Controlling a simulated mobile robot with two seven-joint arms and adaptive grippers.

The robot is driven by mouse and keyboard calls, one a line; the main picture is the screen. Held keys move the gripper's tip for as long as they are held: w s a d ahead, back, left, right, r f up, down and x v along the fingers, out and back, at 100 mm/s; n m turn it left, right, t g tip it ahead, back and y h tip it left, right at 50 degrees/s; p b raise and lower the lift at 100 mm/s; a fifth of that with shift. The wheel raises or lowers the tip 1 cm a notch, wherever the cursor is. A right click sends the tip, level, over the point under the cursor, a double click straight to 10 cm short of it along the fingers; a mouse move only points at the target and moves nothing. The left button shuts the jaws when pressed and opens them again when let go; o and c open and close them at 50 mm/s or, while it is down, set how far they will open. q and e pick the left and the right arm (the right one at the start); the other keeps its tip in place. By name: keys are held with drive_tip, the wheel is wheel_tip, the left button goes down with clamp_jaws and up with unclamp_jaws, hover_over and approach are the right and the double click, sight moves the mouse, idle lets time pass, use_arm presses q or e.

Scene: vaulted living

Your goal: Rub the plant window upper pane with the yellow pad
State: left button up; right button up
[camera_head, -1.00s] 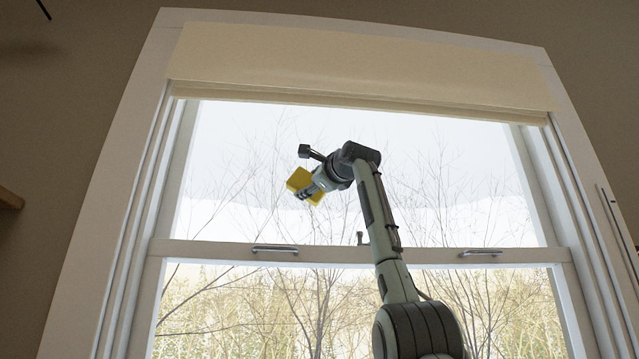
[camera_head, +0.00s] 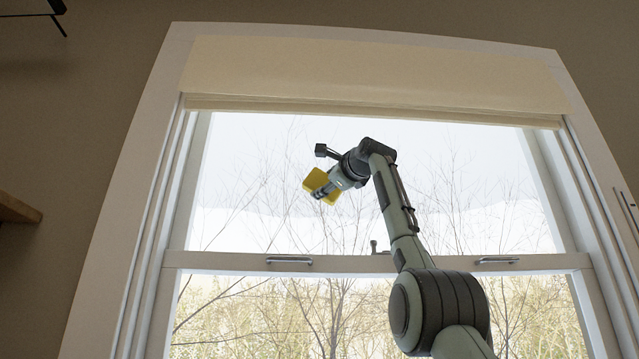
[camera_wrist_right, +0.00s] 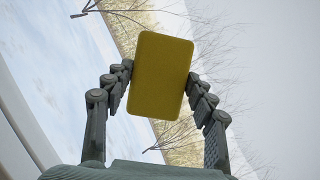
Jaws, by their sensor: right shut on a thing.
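The yellow pad (camera_head: 318,183) is held up in front of the window's upper pane (camera_head: 250,180). My right gripper (camera_head: 322,191) is shut on the pad. In the right wrist view the pad (camera_wrist_right: 160,75) stands between the two fingers of my right gripper (camera_wrist_right: 158,82), a little tilted. Whether the pad touches the glass I cannot tell. The upper pane shows snow, bare branches and pale sky behind it. My left gripper is not in view.
A cream blind (camera_head: 370,75) covers the top of the window. The meeting rail (camera_head: 420,263) below the upper pane bears a latch and two metal handles (camera_head: 289,260). A wooden shelf edge (camera_head: 18,209) juts in at the left.

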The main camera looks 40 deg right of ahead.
drive_tip(key=s+d, duration=0.6)
drive_tip(key=d, duration=0.1)
drive_tip(key=shift+s+d, duration=0.25)
drive_tip(key=shift+d, duration=0.15)
idle(0.5)
drive_tip(key=shift+f, duration=0.1)
drive_tip(key=shift+w+a, duration=1.3)
drive_tip(key=shift+a, duration=0.25)
drive_tip(key=shift+w+a, duration=1.3)
drive_tip(key=shift+a, duration=0.2)
drive_tip(key=shift+w+a, duration=1.3)
drive_tip(key=shift+a, duration=0.25)
